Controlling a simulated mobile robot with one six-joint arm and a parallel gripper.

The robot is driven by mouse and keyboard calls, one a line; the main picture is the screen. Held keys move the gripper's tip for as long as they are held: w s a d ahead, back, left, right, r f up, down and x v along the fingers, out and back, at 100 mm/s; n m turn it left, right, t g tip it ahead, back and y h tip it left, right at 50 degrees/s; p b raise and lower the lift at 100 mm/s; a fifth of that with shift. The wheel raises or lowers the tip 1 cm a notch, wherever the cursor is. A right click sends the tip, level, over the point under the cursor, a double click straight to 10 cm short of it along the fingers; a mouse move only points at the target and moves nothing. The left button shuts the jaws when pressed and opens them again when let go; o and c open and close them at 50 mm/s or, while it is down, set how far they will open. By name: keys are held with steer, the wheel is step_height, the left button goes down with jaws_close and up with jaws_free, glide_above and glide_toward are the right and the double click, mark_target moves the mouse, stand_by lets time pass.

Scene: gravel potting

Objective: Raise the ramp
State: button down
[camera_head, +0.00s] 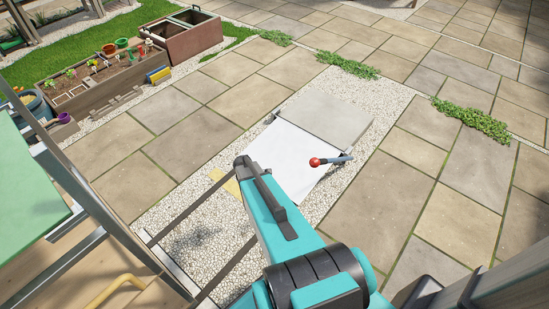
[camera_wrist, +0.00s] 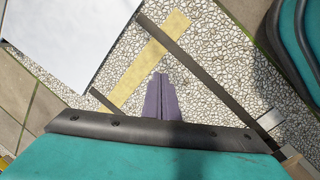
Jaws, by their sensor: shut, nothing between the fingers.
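The ramp appears as a white panel (camera_head: 285,158) on the gravel strip, against a grey slab (camera_head: 324,119). I cannot tell how far it is tilted. A lever with a red ball knob (camera_head: 315,162) shows at the panel's right side, its shaft pointing right. The white panel (camera_wrist: 68,35) is also at the upper left of the wrist view. My gripper (camera_wrist: 161,80) is shut and empty, over gravel and right of the panel, apart from it in the picture.
Two dark bars (camera_head: 190,212) cross the gravel towards the panel from a wooden platform (camera_head: 42,272) at lower left. A yellow strip (camera_wrist: 150,60) lies on the gravel. A planter bed (camera_head: 98,78) stands at upper left.

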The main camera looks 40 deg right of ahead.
steer(key=s+a+f+m+g+y, duration=0.2)
steer(key=s+a+m+g, duration=0.3)
steer(key=s+a, duration=1.9)
steer(key=a+m, duration=0.2)
steer(key=m, duration=0.1)
steer(key=shift+s+a+f, duration=0.15)
steer(key=shift+s+f, duration=0.05)
steer(key=shift+f, duration=0.1)
steer(key=shift+s, duration=0.15)
